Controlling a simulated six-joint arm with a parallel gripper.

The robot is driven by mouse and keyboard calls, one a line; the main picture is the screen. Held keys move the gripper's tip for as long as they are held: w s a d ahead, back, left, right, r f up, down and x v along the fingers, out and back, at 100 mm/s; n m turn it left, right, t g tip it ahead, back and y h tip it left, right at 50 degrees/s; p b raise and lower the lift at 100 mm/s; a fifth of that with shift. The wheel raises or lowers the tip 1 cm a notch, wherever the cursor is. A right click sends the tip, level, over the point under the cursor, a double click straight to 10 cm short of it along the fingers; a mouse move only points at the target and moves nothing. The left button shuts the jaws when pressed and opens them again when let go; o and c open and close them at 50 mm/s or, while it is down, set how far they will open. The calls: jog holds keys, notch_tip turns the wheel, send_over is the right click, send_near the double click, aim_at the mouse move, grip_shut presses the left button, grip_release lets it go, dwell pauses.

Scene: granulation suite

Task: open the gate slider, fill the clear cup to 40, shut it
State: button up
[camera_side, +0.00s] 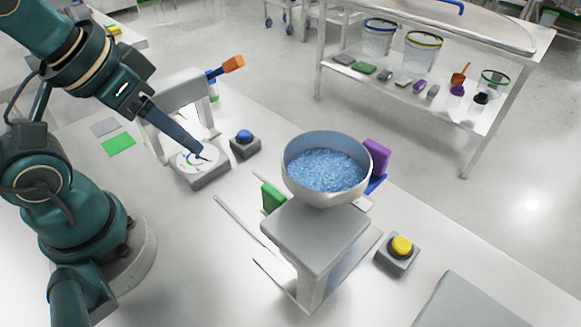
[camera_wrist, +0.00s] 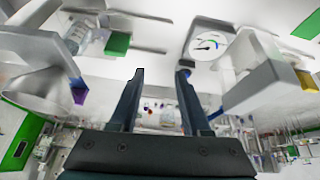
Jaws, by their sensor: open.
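My gripper (camera_side: 205,156) is in front of the round white dial (camera_side: 187,172) in the side view; I cannot tell whether it touches it. In the wrist view its two dark fingers (camera_wrist: 160,72) stand apart with nothing held between them. A hopper bowl (camera_side: 296,184) full of blue granules (camera_side: 326,169) sits on a grey stand. A green block (camera_side: 272,197) is at its left and a purple block (camera_side: 376,155) at its right; I cannot tell which is the gate slider. A clear cup-like vessel (camera_wrist: 78,37) shows in the wrist view beside the green block (camera_wrist: 118,43). Its fill is unclear.
A blue button (camera_side: 244,137) and a yellow button (camera_side: 401,246) sit on the bench. Green and grey flat pads (camera_side: 118,144) lie left. A shelf cart (camera_side: 400,30) stands behind.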

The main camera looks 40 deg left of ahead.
jog(key=w+d+r+n+g+h, duration=0.25)
jog(key=w+d+r+n, duration=0.45)
jog(key=w+r+n, duration=0.5)
jog(key=n+g+h, duration=0.2)
jog(key=n+g, duration=0.1)
jog(key=n, duration=0.2)
send_near(373, 143)
jog(key=f, duration=0.2)
jog(key=shift+d+x, duration=0.2)
jog(key=shift+x, duration=2.25)
jog(key=shift+d+x, duration=0.15)
jog(key=shift+x, duration=2.35)
jog(key=shift+r, duration=0.15)
grip_shut()
